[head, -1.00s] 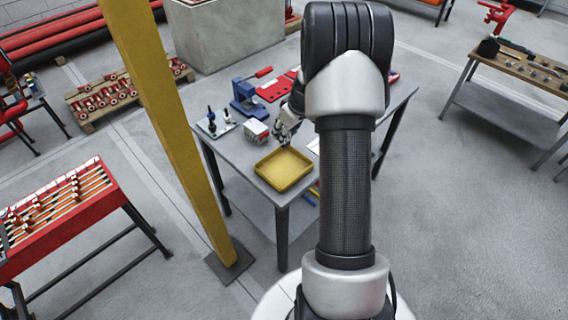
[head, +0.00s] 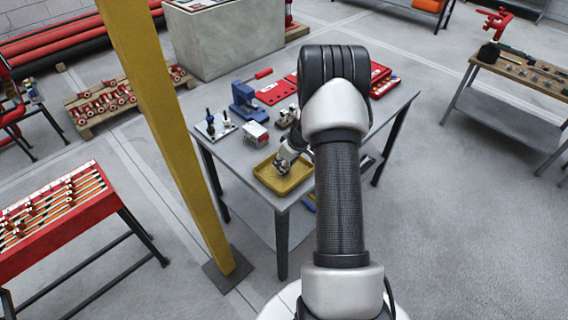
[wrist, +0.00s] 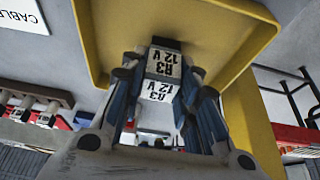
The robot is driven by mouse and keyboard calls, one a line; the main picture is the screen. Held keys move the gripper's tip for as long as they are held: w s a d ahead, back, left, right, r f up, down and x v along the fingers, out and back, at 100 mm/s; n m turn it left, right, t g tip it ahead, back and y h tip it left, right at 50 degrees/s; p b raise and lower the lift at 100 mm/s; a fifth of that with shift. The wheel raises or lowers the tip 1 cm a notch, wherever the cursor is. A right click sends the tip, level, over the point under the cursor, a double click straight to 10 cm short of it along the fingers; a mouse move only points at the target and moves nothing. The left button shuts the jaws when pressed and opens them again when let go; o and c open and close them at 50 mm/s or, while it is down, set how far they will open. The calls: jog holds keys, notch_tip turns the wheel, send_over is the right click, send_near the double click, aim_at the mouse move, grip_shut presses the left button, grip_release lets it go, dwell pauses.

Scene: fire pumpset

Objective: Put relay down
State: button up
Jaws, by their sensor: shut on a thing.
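My gripper (head: 284,163) is over the yellow tray (head: 268,187) at the table's near corner. In the wrist view, my gripper (wrist: 157,78) is shut on a small relay (wrist: 160,68), with a pale face marked "R3 12 V" between the fingers. The yellow tray (wrist: 243,57) lies around and beyond the relay there. No other thing shows in the visible part of the tray. I cannot tell whether the relay touches the tray floor. In the head view the gripper hides the relay.
On the grey table (head: 228,160), a pale box (head: 255,135), a small fixture (head: 214,127) and a blue press (head: 246,98) stand behind the tray. Red cases lie at the back. A yellow post (head: 180,140) stands left of the table.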

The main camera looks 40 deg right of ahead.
jog(key=shift+f+b, duration=0.2)
jog(key=shift+b, duration=0.1)
jog(key=o, duration=1.1)
jog(key=shift+r, duration=0.1)
